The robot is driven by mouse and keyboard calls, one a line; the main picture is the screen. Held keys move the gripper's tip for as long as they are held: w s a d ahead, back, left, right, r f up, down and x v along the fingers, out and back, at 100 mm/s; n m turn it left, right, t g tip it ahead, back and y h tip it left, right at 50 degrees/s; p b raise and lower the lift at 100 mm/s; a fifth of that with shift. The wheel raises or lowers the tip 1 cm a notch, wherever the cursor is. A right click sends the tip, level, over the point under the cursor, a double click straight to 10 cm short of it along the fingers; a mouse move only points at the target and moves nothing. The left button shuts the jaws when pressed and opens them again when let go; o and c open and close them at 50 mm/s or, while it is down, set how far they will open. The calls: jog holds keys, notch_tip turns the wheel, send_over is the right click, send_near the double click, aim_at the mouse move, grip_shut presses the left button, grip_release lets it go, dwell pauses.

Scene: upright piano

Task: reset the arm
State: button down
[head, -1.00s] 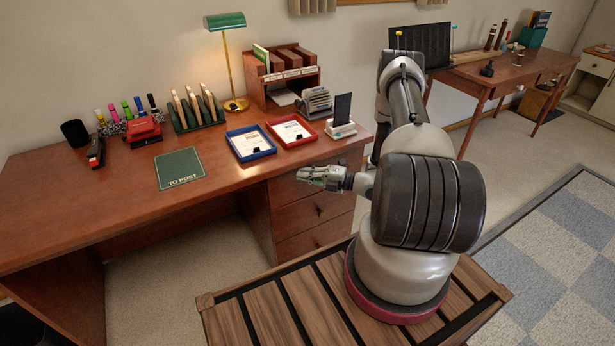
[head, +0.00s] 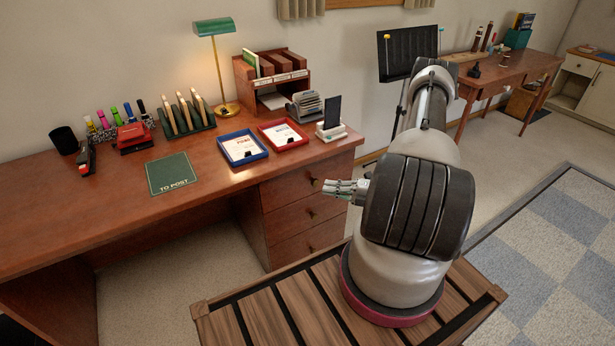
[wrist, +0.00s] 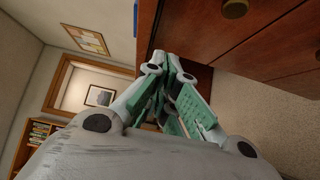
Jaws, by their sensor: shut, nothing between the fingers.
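The wooden desk (head: 110,218) is at the left, with a drawer front (head: 308,213) near my gripper. On it are a blue tray (head: 243,160), a red tray (head: 283,144) and a phone stand (head: 332,133). A music stand (head: 398,55) is behind my arm. Open carpet lies right.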

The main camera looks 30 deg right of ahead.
jog(key=shift+s+d, duration=0.15)
jog(key=s+a+f+n+g+y, duration=0.1)
jog(key=s+a+f+n+g, duration=0.1)
jog(key=s+a+n+g, duration=0.4)
jog(key=s+d+r+n+g, duration=0.3)
jog(key=s+r+n+g, duration=0.35)
jog(key=n, duration=0.65)
jog(key=s+d+r+n+g+h, duration=0.1)
jog(key=s+r+n+h, duration=0.1)
jog(key=r+n+h, duration=0.35)
jog(key=s+r+n+h, duration=0.2)
jog(key=r+n, duration=0.5)
jog(key=r, duration=0.3)
jog(key=s+d+r+n+g+h, duration=0.1)
jog(key=s+r+n+h, duration=0.1)
jog(key=r+n+h, duration=0.35)
jog(key=s+a+r+n+t, duration=0.1)
jog(key=a+r+n+t, duration=0.2)
jog(key=r, duration=0.5)
jog(key=s+a+r+n+t+h, duration=0.1)
jog(key=a+r+n+t, duration=0.2)
jog(key=r, duration=0.5)
jog(key=shift+a+r+n+t, duration=0.35)
jog(key=shift+r+n+t, duration=0.1)
jog(key=shift+n, duration=0.25)
